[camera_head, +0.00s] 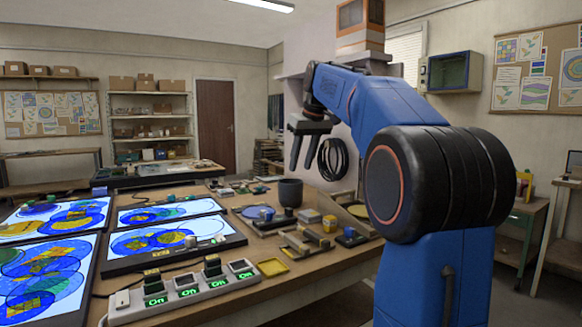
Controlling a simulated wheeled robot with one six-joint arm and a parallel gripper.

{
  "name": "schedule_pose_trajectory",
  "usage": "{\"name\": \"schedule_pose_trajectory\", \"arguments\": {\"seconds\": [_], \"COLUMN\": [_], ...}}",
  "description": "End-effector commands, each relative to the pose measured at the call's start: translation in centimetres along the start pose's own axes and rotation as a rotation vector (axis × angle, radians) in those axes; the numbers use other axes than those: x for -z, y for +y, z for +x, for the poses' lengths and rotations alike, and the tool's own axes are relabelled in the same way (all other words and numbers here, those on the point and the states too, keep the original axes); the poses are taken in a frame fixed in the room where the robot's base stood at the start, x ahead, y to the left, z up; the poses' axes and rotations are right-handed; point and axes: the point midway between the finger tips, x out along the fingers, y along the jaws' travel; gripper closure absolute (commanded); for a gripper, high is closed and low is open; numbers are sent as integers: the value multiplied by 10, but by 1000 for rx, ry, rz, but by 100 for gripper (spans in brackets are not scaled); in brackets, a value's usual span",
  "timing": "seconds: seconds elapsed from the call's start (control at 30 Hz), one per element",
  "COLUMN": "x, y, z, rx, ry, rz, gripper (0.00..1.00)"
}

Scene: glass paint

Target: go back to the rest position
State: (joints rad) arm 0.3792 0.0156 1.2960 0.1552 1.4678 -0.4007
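My gripper (301,164) hangs from my blue and black arm in the middle of the view, with its fingers pointing down. The two dark fingers stand apart with a clear gap, and nothing shows between them. In the picture it appears above the back part of the wooden worktable (330,268), apart from everything on it. My arm is bent over and fills the right half of the view, hiding part of the room behind.
Lit panels with coloured glass circles (165,238) cover the table's left side. A power strip (185,292) with green "On" displays lies at the front. A black coil (333,159) hangs behind.

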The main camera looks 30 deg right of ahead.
Motion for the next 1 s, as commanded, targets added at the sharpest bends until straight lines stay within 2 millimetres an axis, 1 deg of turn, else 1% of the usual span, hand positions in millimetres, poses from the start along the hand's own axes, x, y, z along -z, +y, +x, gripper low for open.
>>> {"name": "schedule_pose_trajectory", "arguments": {"seconds": [0.27,0.37,0.43,0.57,0.6,0.67,0.7,0.87,0.9,0.97,1.0], "x": [-3,-14,-29,-67,-80,-99,-113,-170,-185,-208,-224], "y": [-3,-15,-29,-59,-69,-82,-90,-121,-128,-138,-144], "z": [0,2,4,12,16,22,26,45,51,60,66], "rx": [0,1,0,-4,-5,-6,-6,-10,-10,-11,-12], "ry": [-1,-1,-1,-1,-1,-1,-1,0,1,2,2], "rz": [0,1,5,12,13,17,19,25,26,28,28], "gripper": [66,66,66,66,66,66,66,66,66,66,66]}}
